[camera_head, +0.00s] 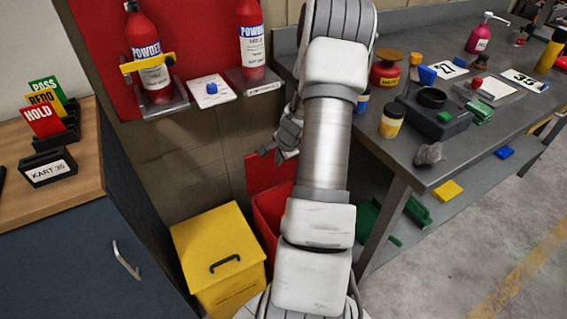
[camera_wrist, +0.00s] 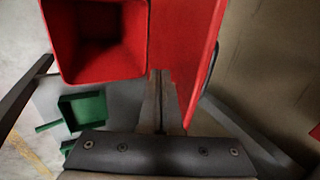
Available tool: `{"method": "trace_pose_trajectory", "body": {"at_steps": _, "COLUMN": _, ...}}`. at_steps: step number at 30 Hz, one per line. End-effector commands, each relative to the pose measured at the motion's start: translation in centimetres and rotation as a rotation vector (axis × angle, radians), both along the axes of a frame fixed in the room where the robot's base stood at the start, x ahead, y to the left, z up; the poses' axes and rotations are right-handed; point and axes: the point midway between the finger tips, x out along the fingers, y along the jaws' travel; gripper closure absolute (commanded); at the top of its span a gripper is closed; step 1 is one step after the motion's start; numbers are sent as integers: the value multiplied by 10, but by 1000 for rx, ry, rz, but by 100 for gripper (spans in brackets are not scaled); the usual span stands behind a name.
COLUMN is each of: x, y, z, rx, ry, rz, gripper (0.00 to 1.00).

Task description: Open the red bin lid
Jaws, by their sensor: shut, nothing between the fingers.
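The red bin (camera_head: 266,212) stands on the floor beside the yellow bin, partly hidden behind my arm. Its red lid (camera_head: 268,172) stands raised at the back against the wall side. In the wrist view the bin (camera_wrist: 140,45) shows its open mouth and dark inside, and the lid (camera_wrist: 205,45) stands up to the right with a dark handle on its far face. My gripper (camera_wrist: 160,78) is shut and empty, with its fingertips beside the bin's rim, near the lid's hinge side. I cannot tell whether they touch. In the head view my gripper (camera_head: 268,152) is near the raised lid.
A closed yellow bin (camera_head: 219,258) with a black handle stands left of the red bin. A blue cabinet (camera_head: 85,260) is farther left. A grey workbench (camera_head: 400,150) with a lower shelf is on the right. Fire extinguishers (camera_head: 150,55) hang on the wall above.

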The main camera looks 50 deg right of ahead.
Motion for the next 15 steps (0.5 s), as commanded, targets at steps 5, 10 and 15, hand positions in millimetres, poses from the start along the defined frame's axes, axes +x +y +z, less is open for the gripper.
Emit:
{"method": "trace_pose_trajectory", "body": {"at_steps": 5, "x": 11, "y": -3, "z": 1, "rx": 0, "ry": 0, "rz": 1, "gripper": 100}}
{"method": "trace_pose_trajectory", "body": {"at_steps": 10, "x": 12, "y": -4, "z": 1, "rx": 1, "ry": 1, "rz": -1, "gripper": 100}}
{"method": "trace_pose_trajectory", "body": {"at_steps": 15, "x": 12, "y": -4, "z": 1, "rx": 1, "ry": 1, "rz": -1, "gripper": 100}}
